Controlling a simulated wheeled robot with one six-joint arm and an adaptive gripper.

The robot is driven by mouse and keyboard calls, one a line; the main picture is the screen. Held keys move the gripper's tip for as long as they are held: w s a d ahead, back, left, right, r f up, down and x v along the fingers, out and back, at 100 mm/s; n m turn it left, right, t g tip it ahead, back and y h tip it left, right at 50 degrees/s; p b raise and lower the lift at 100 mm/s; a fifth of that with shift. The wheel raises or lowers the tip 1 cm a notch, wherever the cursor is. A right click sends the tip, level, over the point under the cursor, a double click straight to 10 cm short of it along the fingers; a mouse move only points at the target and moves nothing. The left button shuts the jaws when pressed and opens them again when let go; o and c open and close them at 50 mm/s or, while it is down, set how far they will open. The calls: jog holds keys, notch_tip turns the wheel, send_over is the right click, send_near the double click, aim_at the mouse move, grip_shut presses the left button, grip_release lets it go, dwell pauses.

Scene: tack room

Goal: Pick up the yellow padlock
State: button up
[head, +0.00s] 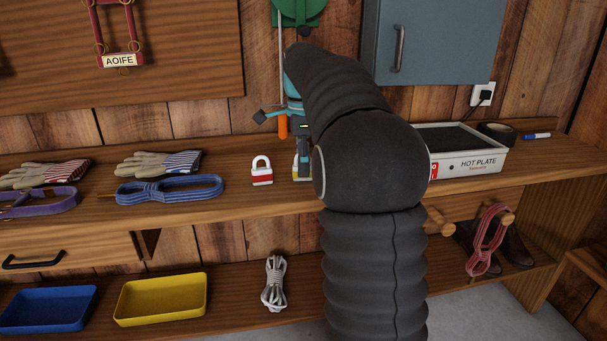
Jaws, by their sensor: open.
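A small padlock-like thing with a yellow and white body (296,168) stands on the upper bench shelf. It is mostly hidden behind my gripper and arm, so I cannot make out its full shape. My gripper (302,148), teal and dark, is open and points down in front of it. I cannot tell whether a finger touches it. A padlock with a white and red body (262,174) and a white shackle stands upright just to the left, apart from the gripper.
Blue coiled rope (170,189) and gloves (158,163) lie left on the shelf. A hot plate (466,164) stands right. Below are a yellow tray (160,315), a blue tray (47,326) and a pale rope bundle (274,284).

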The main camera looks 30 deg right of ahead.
jog(key=shift+f, duration=0.4)
jog(key=shift+c, duration=0.2)
grip_shut()
jog(key=shift+r, duration=0.1)
